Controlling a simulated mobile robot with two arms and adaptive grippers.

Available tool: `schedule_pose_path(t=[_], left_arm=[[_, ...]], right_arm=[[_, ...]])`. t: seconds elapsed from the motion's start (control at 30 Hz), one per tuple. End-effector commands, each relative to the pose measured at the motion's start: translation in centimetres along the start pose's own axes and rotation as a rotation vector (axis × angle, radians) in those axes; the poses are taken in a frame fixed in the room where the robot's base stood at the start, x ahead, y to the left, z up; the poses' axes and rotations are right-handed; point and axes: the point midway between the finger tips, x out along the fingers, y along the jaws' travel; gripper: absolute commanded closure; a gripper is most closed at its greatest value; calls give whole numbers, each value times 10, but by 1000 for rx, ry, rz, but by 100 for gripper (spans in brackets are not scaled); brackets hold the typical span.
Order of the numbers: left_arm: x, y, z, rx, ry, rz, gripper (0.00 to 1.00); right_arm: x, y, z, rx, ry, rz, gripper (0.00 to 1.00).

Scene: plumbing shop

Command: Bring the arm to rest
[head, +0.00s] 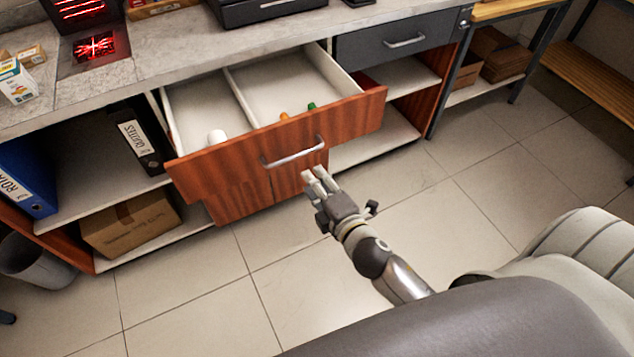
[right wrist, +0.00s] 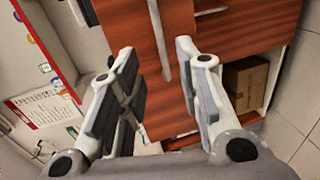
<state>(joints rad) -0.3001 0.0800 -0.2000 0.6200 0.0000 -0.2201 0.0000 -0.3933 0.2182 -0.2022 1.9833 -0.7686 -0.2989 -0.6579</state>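My right gripper (head: 318,183) is in front of the counter, just below and in front of the handle (head: 293,153) of an open wooden drawer (head: 225,160). In the right wrist view its two fingers (right wrist: 155,55) are spread apart with nothing between them. The handle (right wrist: 158,38) shows beyond the fingertips, and the gripper looks apart from it. My right arm (head: 385,265) reaches out from the lower right. My left gripper is in neither view.
The drawer is pulled out and holds a white item (head: 216,137) and small orange and green items. A closed grey drawer (head: 395,40) is to its right. A cardboard box (head: 130,222) and binders fill the left shelves. The tiled floor (head: 480,240) is clear right of the arm.

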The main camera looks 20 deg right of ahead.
Motion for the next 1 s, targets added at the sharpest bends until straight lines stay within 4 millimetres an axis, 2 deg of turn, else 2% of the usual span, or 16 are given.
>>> schedule_pose_path(t=[0.5,0.57,0.63,0.67,0.77,0.87,0.9,0.97,1.0], left_arm=[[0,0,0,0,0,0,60],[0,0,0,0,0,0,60],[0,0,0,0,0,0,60],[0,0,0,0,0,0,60],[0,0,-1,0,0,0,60],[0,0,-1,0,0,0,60],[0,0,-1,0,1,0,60],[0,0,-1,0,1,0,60],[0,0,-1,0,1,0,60]], right_arm=[[0,0,0,0,0,1,68],[0,-4,0,6,0,-7,68],[2,-18,1,28,-3,-34,68],[2,-28,2,45,-4,-55,68],[4,-82,4,140,-19,-158,68],[-2,-154,9,277,-54,-298,68],[-7,-184,10,336,-74,-355,68],[-19,-228,12,423,-111,-438,68],[-29,-256,13,482,-140,-492,68]])
